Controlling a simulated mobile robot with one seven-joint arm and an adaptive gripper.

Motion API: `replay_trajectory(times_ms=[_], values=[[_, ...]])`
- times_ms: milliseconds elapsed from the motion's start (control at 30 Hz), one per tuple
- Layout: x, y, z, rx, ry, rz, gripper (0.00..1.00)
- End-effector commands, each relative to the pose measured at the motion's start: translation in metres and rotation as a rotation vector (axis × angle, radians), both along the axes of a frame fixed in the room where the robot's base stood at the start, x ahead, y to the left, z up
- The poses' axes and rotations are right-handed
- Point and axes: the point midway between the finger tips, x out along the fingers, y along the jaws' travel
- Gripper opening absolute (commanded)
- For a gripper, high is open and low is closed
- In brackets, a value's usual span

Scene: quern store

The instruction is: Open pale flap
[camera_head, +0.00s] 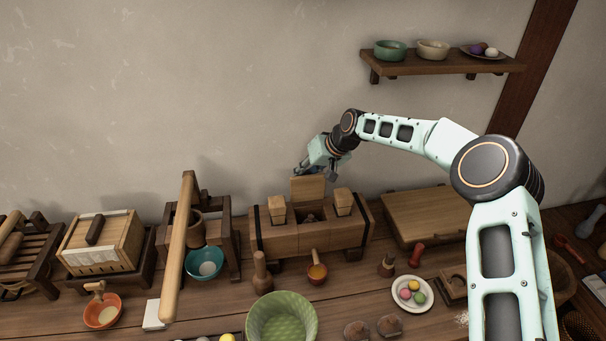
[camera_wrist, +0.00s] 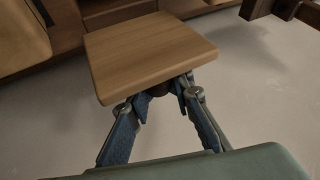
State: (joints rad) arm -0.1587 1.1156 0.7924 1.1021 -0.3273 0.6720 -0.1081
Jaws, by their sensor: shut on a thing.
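The pale flap (camera_head: 308,188) stands raised, close to upright, at the back of the wooden box (camera_head: 287,240). Below it, the box's middle opening (camera_head: 313,215) is uncovered and dark inside. In the wrist view the flap (camera_wrist: 150,52) is a flat pale wooden board with rounded edges. My gripper (camera_head: 300,171) is at the flap's upper edge, behind it in the head view. In the wrist view my gripper (camera_wrist: 162,90) is closed in at the flap's near edge, holding the flap. The flap hides the exact contact.
Two wooden blocks (camera_head: 277,208) (camera_head: 343,202) stand on the box beside the opening. A long wooden beam (camera_head: 178,250) and teal bowl (camera_head: 205,262) are on the left. A green bowl (camera_head: 282,322) stands in front. A wooden board (camera_head: 425,212) lies right. A wall shelf (camera_head: 440,64) is above.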

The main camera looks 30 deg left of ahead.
Motion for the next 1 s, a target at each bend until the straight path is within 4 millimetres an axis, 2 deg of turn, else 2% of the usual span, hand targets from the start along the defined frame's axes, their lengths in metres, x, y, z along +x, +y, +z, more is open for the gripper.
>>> replay_trajectory(times_ms=[33, 967, 1000], values=[[0.0112, -0.0045, 0.0077, 0.006, -0.021, -0.014, 0.00], [0.0123, -0.0057, 0.0078, 0.004, -0.023, -0.015, 0.00], [0.0123, -0.0057, 0.0078, 0.004, -0.023, -0.015, 0.16]])
